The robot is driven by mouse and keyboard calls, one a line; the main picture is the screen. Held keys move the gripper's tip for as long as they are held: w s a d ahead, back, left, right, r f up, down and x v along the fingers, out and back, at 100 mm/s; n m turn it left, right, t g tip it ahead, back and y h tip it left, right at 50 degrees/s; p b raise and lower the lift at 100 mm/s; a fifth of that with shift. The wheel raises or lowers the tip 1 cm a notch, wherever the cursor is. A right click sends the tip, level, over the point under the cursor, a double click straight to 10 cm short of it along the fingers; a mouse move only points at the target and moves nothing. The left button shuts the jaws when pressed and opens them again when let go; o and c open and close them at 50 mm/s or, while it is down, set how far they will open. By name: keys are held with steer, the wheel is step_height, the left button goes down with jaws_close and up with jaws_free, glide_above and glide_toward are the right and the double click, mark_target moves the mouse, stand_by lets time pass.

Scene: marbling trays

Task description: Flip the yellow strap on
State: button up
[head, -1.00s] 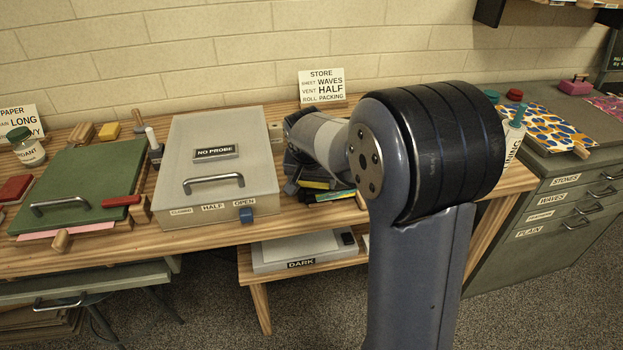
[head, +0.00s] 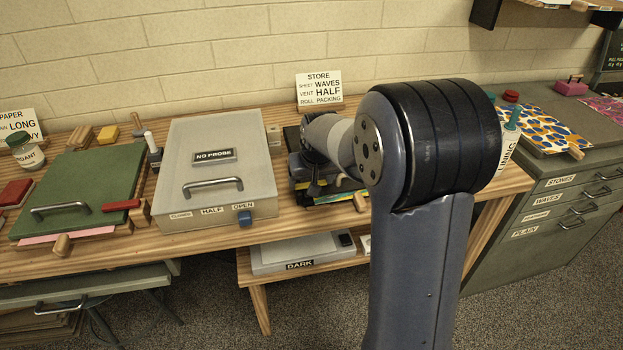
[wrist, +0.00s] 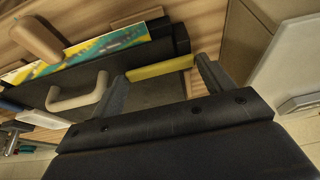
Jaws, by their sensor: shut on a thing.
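The yellow strap (wrist: 160,68) is a short flat bar in the wrist view. It lies between the two fingertips of my gripper (wrist: 163,80), which is shut on it. Behind it is a dark case (wrist: 150,92) with a tan handle (wrist: 80,98). A yellow and teal marbled sheet (wrist: 90,55) sticks out along the case's edge. In the head view my gripper (head: 314,188) is small and partly hidden by my arm, in front of the dark stack on the bench.
A grey box (head: 225,140) labelled NO PROBE stands left of my gripper, with a blue slider at its front. A green board (head: 85,185) lies further left. A wooden knob (wrist: 38,38) is close by in the wrist view. A shelf below holds a grey DARK box (head: 290,253).

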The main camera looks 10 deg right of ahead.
steer(key=o, duration=1.4)
